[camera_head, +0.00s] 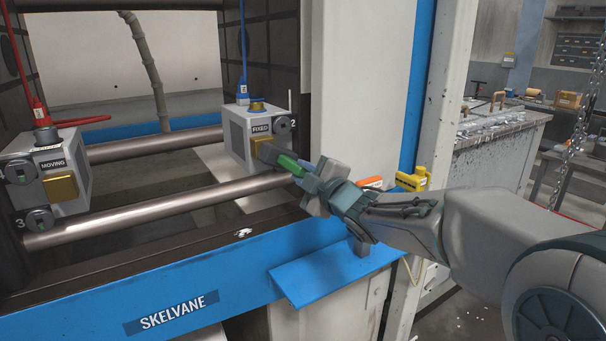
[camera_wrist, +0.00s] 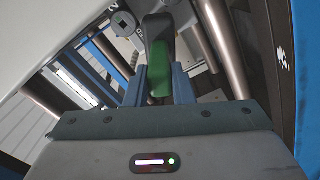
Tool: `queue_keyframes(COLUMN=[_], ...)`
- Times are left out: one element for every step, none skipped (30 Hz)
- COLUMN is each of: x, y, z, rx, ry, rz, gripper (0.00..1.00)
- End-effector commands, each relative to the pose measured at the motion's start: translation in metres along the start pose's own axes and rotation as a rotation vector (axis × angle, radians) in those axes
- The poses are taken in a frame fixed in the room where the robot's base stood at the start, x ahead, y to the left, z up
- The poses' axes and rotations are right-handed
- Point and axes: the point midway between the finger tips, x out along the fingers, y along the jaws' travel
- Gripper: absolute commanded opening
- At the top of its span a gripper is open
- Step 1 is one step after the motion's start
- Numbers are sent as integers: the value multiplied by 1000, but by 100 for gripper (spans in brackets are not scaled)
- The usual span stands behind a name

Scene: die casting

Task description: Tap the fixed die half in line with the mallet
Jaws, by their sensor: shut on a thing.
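My gripper (camera_head: 310,172) is shut on the green handle of the mallet (camera_head: 290,165). In the wrist view, the mallet (camera_wrist: 159,80) stands between the two blue-grey fingers (camera_wrist: 159,88), with a dark grey upper part beyond the green. The fixed die half (camera_head: 236,138) is a grey block labelled FIXED with a blue fitting on top. The mallet's far end lies in front of its lower right side, by a brass-coloured block; I cannot tell whether they touch. The moving die half (camera_head: 72,165), labelled MOVING, is at the left.
Steel tie bars (camera_head: 150,205) run between the platens. A blue machine bed (camera_head: 190,300) and a blue shelf (camera_head: 325,275) lie in front. A yellow item (camera_head: 412,178) and an orange item (camera_head: 370,183) sit beside my wrist. A white column (camera_head: 360,90) rises behind it.

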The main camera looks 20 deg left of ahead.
Motion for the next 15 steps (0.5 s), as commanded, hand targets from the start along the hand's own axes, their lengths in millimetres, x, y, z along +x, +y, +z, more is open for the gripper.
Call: queue_keyframes(x=[0, 1, 4, 7, 13, 21, 28, 34, 42, 46, 51, 48, 47, 47, 46], y=[1, 1, 1, 1, 0, -1, -2, -2, -2, -1, -1, 0, 0, 0, 0], z=[-1, -1, -1, -1, 0, 0, 0, 0, 0, 0, 0, 0, 0, 0, 0], rx=[0, 0, 0, 0, 1, 1, 2, 2, 1, 1, 0, -1, -1, -1, -1], ry=[2, 2, 3, 3, 3, 3, 3, 4, 3, 3, 3, 2, 2, 2, 3], rz=[3, 3, 3, 3, 2, 2, 2, 2, 2, 2, 2, 3, 3, 3, 3], gripper=[0, 0, 0, 0, 0, 0, 0, 0, 0, 0, 0, 0, 0, 0, 0])
